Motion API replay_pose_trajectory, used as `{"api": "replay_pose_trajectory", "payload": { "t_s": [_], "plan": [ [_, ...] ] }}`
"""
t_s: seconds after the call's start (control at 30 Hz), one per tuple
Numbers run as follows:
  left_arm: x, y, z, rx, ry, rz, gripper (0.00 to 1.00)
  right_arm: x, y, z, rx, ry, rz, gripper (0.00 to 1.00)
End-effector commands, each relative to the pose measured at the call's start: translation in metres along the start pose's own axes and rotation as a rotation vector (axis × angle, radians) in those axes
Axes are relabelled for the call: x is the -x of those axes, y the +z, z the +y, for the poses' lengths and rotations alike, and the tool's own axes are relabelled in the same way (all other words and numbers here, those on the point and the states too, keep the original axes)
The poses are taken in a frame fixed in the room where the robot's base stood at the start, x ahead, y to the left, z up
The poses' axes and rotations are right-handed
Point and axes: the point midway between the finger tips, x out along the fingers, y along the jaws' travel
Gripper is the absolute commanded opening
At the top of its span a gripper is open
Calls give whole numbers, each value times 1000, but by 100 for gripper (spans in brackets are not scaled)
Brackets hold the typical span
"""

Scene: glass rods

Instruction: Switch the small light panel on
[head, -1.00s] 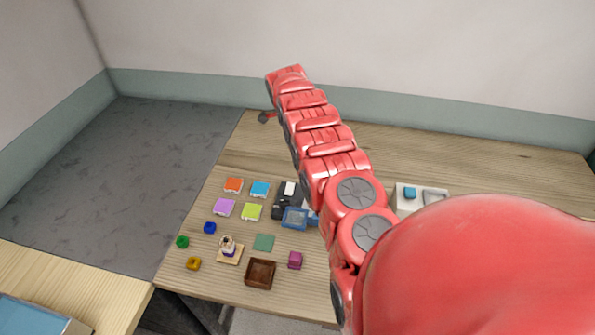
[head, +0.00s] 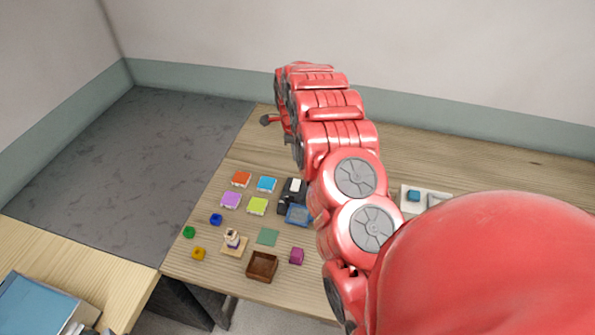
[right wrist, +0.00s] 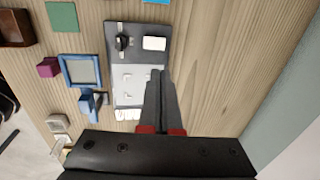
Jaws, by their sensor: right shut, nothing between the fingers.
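A dark grey panel (right wrist: 143,30) with a black knob (right wrist: 122,42) and a white rectangular piece (right wrist: 154,43) lies on the table in the right wrist view. Its paler lower part (right wrist: 130,72) carries small white pieces. In the head view the dark panel (head: 285,201) is partly hidden by my right arm. My right gripper (right wrist: 162,76) is shut and empty, its tips over or beside the panel's lower right side; I cannot tell whether they touch it. Whether the panel is lit is unclear. My left gripper is out of view.
A blue-framed piece (right wrist: 65,70) stands beside the panel. Colored tiles, including an orange one (head: 241,179), a brown tray (head: 262,267) and a magenta cube (head: 297,256) lie nearby. A white box (head: 412,207) is to the right. Bare wood (right wrist: 225,60) lies right of my gripper.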

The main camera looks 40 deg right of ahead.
Motion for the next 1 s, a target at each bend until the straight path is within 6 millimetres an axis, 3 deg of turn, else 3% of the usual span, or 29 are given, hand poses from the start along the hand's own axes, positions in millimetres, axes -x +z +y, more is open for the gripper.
{"api": "replay_pose_trajectory", "payload": {
  "t_s": [0.37, 0.4, 0.5, 0.77, 1.0],
  "plan": [
    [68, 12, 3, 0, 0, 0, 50, -61, -1, 1, -1, -3, 0, 0],
    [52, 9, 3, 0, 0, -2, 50, -55, -1, 0, 0, 1, 2, 0],
    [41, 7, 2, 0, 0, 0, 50, -68, -1, 0, -1, 2, 2, 0],
    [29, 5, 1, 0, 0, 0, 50, -102, -1, 1, -1, 2, 2, 0],
    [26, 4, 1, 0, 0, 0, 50, -119, 0, 1, 0, 1, 0, 0]
  ]
}}
